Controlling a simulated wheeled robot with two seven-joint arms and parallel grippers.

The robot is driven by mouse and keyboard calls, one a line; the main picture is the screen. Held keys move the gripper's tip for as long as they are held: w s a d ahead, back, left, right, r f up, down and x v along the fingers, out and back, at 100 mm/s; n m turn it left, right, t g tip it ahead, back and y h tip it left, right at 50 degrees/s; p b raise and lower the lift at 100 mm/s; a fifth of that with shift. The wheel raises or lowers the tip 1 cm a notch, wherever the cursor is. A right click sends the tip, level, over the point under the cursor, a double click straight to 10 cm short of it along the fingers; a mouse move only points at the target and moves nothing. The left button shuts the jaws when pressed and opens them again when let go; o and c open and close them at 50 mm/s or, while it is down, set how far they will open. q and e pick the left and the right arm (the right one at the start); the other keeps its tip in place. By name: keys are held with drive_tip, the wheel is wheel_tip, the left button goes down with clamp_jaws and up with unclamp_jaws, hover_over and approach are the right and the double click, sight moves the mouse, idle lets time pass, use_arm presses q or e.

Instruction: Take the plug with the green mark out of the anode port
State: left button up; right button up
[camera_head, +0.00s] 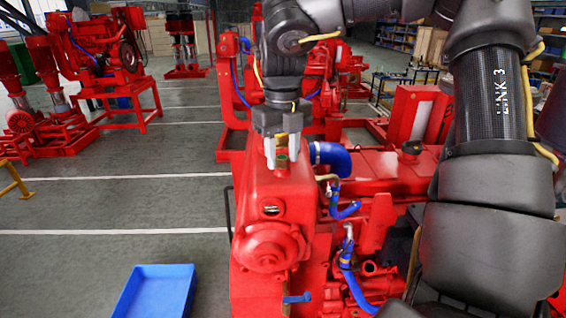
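My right gripper (282,156) points straight down over the top of the red engine housing (262,200) in the middle of the head view. Its two pale fingers stand apart, one on each side of a small plug with a green mark (281,153). The plug sits upright at a round opening on top of the housing. A yellowish part shows between the fingers above the green. I cannot tell whether the fingers press on the plug or only stand beside it. The plug's lower end is hidden. My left gripper is not in view.
A blue hose (330,157) bends close to the right of the gripper. More blue hoses (350,262) run down the engine's right side. An empty-looking blue bin (155,291) lies on the floor at front left. Other red pumpsets (97,46) stand behind; grey floor is free at left.

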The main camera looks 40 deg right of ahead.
clamp_jaws()
idle(0.5)
drive_tip(key=n, duration=0.5)
drive_tip(key=shift+n, duration=0.4)
drive_tip(key=n, duration=0.3)
drive_tip(key=shift+n, duration=0.4)
drive_tip(key=n, duration=0.7)
drive_tip(key=shift+n, duration=0.3)
drive_tip(key=n, duration=0.6)
drive_tip(key=shift+n, duration=0.4)
drive_tip(key=shift+f, duration=0.1)
